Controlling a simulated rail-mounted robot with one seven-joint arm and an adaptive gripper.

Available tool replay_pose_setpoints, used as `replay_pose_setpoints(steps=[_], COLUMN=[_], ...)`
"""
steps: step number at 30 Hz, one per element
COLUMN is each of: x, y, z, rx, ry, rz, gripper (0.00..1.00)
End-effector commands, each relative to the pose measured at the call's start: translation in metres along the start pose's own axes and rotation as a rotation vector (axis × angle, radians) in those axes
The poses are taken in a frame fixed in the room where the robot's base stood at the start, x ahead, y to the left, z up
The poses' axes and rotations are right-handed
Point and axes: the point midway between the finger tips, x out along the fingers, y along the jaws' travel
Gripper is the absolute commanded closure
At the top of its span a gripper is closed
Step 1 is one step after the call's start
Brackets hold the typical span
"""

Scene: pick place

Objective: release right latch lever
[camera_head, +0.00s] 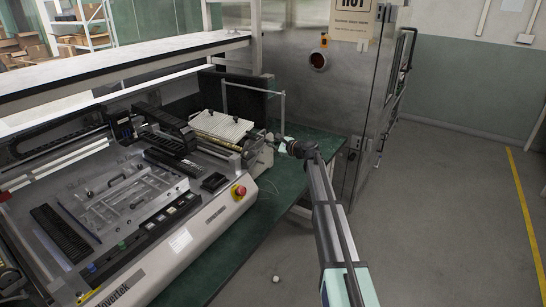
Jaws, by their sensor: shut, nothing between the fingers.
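The machine (225,205) is a grey bench unit with a flat work deck at the left. At its far right end is a mechanism (256,152) with rods and small metal parts. The right latch lever is too small to pick out there. My arm reaches in from the lower right. My gripper (272,138) is shut and empty at the upper right of this mechanism. It is small and dark, and I cannot tell whether it touches a part.
A red emergency button (240,190) stands on the machine's front right corner. A white ribbed plate (221,126) lies behind the mechanism. The green bench top (255,222) runs along the machine. A steel cabinet (310,95) stands behind. The floor (440,210) at right is clear.

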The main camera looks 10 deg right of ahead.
Motion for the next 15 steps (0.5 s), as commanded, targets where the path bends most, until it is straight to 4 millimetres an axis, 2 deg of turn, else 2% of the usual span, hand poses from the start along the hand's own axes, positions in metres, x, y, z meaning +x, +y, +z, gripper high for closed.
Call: replay_pose_setpoints(steps=[6, 15], x=[-0.005, -0.006], y=[-0.002, -0.006], z=[0.013, 0.021], rx=[-0.088, -0.125], ry=[0.000, -0.001], rz=[-0.028, -0.039], gripper=[1.00, 1.00])
